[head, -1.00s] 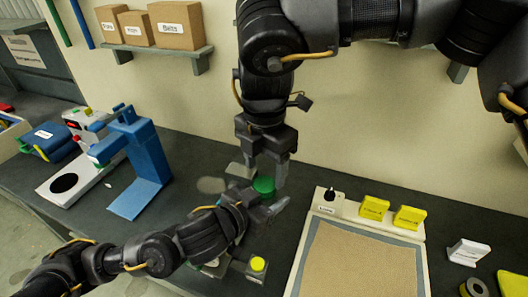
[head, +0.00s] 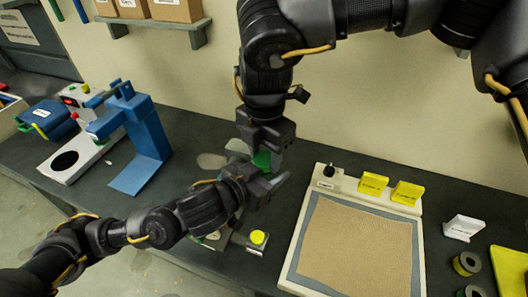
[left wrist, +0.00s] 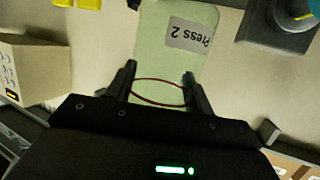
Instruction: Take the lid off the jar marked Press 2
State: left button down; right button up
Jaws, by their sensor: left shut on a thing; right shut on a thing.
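In the head view my left gripper (head: 257,173) comes in from the left and hides most of the jar. The green lid (head: 262,159) shows just above it. My right gripper (head: 259,153) points down from above and is shut on the lid. Whether lid and jar still touch is hidden.
A tray with a brown surface (head: 355,245) and yellow blocks (head: 373,185) lies to the right. A blue press stand (head: 145,140) stands to the left. A small box with a yellow button (head: 258,237) sits in front of the grippers. The wall is close behind.

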jog(key=n, duration=0.6)
jog(key=shift+d+n, duration=0.1)
jog(key=shift+n, duration=0.3)
jog(key=o, duration=1.1)
